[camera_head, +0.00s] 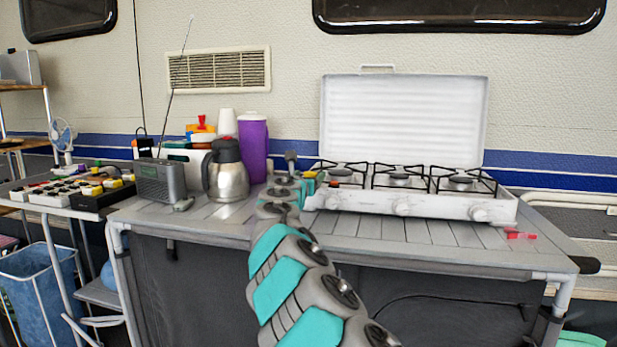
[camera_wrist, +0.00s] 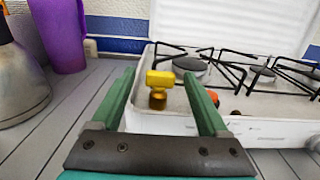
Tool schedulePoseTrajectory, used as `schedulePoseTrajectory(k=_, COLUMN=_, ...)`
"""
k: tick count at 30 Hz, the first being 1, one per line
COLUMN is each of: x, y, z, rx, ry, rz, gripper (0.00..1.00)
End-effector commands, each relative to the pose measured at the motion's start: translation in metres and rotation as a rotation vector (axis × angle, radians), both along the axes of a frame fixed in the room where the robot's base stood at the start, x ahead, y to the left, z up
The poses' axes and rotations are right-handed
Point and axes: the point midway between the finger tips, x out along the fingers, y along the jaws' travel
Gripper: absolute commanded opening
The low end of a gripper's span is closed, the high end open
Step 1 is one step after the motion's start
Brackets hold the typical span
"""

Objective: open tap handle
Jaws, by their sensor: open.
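The yellow tap handle (camera_wrist: 158,79) sits on a short brass stem at the left end of the white gas stove (camera_wrist: 180,122), in the middle of the wrist view. My gripper (camera_wrist: 160,98) is open, with one green finger on each side of the handle in the picture. Gaps show between the handle and both fingers, and I cannot tell how deep the handle sits between them. In the head view my arm reaches to the left end of the stove (camera_head: 412,206) and hides most of the gripper there.
A steel jug (camera_head: 228,180) and a purple pitcher (camera_head: 253,148) stand left of my arm on the slatted table (camera_head: 420,232). A grey radio (camera_head: 160,181) is further left. The raised stove lid (camera_head: 405,118) stands behind the burners. A red item (camera_head: 520,235) lies at right.

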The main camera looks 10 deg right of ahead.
Motion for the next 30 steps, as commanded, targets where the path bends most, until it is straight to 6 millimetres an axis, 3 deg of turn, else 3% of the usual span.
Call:
schedulePoseTrajectory(k=6, x=0.0001, y=-0.0004, z=-0.0004, rx=0.000, ry=0.001, rz=-0.001, gripper=0.75)
schedulePoseTrajectory(k=26, x=0.0001, y=-0.0004, z=-0.0007, rx=0.000, ry=0.001, rz=0.000, gripper=0.01)
schedulePoseTrajectory(k=30, x=0.0000, y=-0.0003, z=-0.0007, rx=0.000, ry=0.001, rz=0.000, gripper=0.00)
